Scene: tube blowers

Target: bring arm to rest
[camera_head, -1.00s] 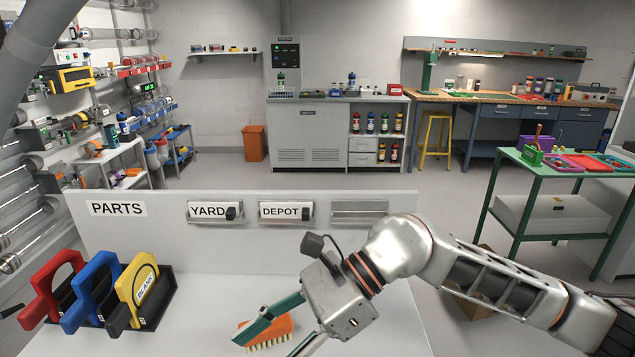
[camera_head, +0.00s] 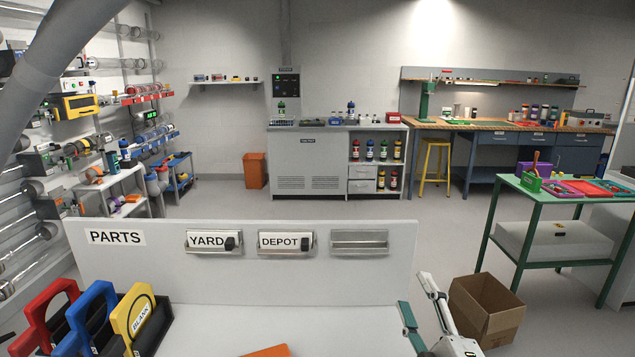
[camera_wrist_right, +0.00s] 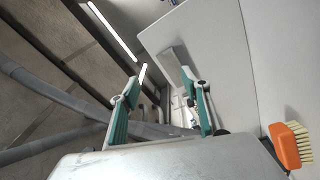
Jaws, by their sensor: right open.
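My right gripper (camera_head: 417,302) is at the lower right of the head view, beside the right end of the white parts board. Its fingers are spread, point up and hold nothing. In the right wrist view, the green-padded fingers (camera_wrist_right: 160,105) are wide apart with nothing between them. The orange brush (camera_head: 267,351) lies on the white worktop, cut off by the bottom edge of the head view. It also shows in the right wrist view (camera_wrist_right: 285,147), off to the right of the fingers and clear of them. My left gripper is not in view.
The parts board (camera_head: 330,285) has YARD and DEPOT cards and an empty holder. Red, blue and yellow (camera_head: 134,312) handled plates stand in a black rack at the left. A cardboard box (camera_head: 487,308) sits on the floor near my right gripper. A green table (camera_head: 541,192) stands beyond.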

